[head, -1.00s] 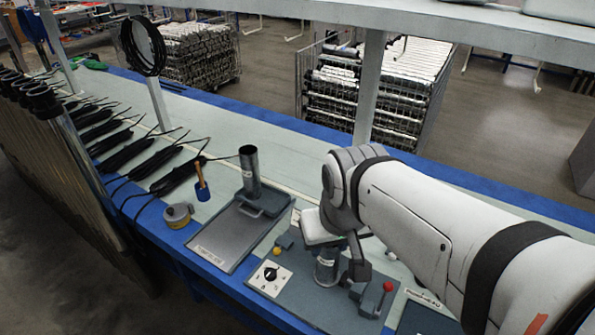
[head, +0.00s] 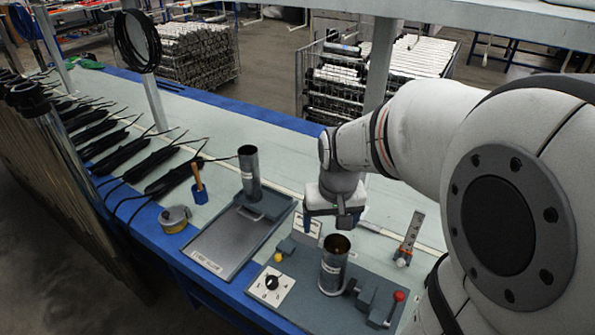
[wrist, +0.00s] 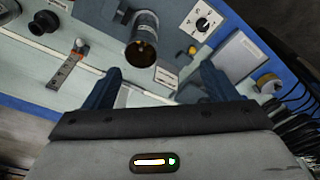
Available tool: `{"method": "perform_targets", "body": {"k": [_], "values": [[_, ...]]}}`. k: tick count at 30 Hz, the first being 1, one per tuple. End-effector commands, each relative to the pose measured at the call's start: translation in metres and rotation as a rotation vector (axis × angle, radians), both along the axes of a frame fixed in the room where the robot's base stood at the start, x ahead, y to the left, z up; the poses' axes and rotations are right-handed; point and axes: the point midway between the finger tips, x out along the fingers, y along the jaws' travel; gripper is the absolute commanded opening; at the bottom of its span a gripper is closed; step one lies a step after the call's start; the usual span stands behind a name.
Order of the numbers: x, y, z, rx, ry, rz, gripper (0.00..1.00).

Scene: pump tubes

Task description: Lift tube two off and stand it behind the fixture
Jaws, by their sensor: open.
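A dark grey metal tube (head: 334,264) with a pale label stands upright on the fixture plate (head: 375,268), beside a clamp with a red-knobbed lever (head: 397,297). The tube's open top shows in the wrist view (wrist: 143,45). A second similar tube (head: 249,172) stands upright at the back of a grey tray (head: 228,238) to the left. I cannot read which is tube two. My gripper (head: 330,218) is open and empty, above and behind the fixture tube, apart from it. Its two fingers also show in the wrist view (wrist: 160,85).
The fixture carries a dial (head: 270,285) and a yellow button (head: 278,257). The bench's back strip is mostly clear.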

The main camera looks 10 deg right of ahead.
Motion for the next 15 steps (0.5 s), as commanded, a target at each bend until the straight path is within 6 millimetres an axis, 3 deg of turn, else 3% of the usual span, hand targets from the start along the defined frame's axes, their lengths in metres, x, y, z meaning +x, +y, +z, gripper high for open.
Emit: {"method": "perform_targets", "body": {"k": [1,5,7,12,15], "values": [[0.014,-0.008,-0.029,0.004,0.030,-0.021,0.84],[0.043,-0.028,-0.081,0.013,0.079,-0.069,0.94],[0.055,-0.037,-0.107,0.018,0.101,-0.091,0.95],[0.072,-0.053,-0.150,0.025,0.135,-0.127,0.95],[0.075,-0.057,-0.162,0.027,0.143,-0.136,0.95]]}}
